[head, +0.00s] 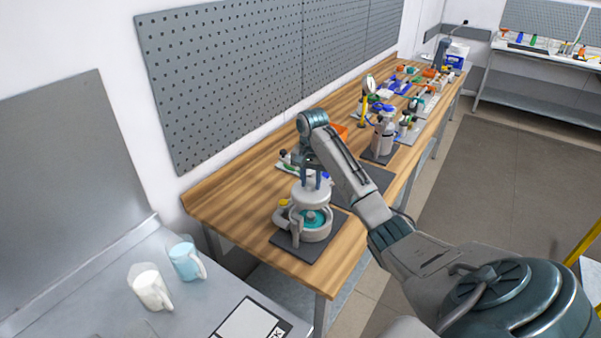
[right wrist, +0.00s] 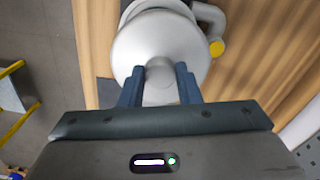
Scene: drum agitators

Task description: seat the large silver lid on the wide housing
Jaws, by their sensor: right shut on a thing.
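The large silver lid (head: 311,196) is a round pale disc with a knob on top. My right gripper (head: 316,182) is shut on the lid's knob; it also shows in the right wrist view (right wrist: 160,82). The wide housing (head: 314,234) is a pale round body with a teal inside and a handle-like part at its front left. It stands on a dark mat. The lid is over the back part of the housing's opening, and the teal inside shows in front of it. In the right wrist view the lid (right wrist: 158,42) hides most of the housing. My left gripper is not in view.
The dark mat (head: 287,243) lies at the near end of the wooden bench (head: 240,213). Behind it are another dark mat, a grey canister (head: 383,138) and several small parts. A grey side table at lower left holds a white mug (head: 149,289) and a blue mug (head: 184,262).

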